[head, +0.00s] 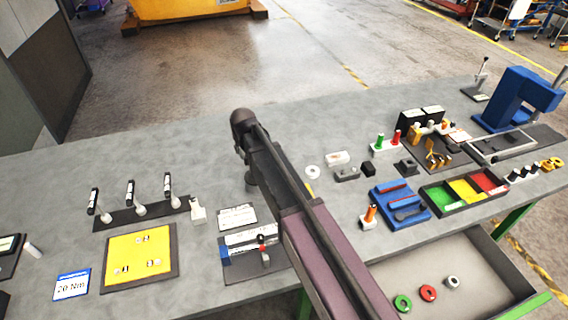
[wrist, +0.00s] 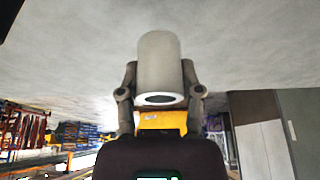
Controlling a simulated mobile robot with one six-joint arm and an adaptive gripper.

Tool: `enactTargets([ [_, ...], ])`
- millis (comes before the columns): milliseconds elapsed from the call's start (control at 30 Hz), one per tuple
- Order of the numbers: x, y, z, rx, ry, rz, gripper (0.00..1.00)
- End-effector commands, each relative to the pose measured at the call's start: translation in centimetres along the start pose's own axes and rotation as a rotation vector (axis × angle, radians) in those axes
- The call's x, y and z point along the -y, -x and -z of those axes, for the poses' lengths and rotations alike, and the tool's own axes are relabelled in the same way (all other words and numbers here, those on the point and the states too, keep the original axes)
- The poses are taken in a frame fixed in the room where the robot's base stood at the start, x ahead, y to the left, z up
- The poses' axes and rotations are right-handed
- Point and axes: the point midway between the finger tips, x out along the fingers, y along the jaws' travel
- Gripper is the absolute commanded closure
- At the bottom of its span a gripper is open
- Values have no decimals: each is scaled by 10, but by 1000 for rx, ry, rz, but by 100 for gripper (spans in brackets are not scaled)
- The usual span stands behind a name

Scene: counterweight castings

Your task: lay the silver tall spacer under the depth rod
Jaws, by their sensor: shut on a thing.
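In the wrist view, a silver-grey cylinder, the tall spacer (wrist: 159,65), stands between the two fingers of my gripper (wrist: 160,88). The fingers press on its sides, and a dark round hole shows in its near end. In the head view my arm crosses the bench from the lower right and hides most of the gripper. A small grey piece shows beside the arm; I cannot tell whether it is the spacer. I cannot make out the depth rod clearly.
A yellow panel (head: 137,263) and a rack of black-topped tools (head: 140,214) lie left. An open drawer (head: 475,285) holds several rings. The bench's back left is clear.

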Motion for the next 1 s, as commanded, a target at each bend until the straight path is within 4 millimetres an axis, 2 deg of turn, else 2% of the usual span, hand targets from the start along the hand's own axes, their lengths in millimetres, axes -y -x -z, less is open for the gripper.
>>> enactTargets([
  [467,1,-2,-1,0,1,0,100],
  [667,1,-14,-6,0,1,1,100],
  [1000,2,-45,-19,0,2,1,100],
])
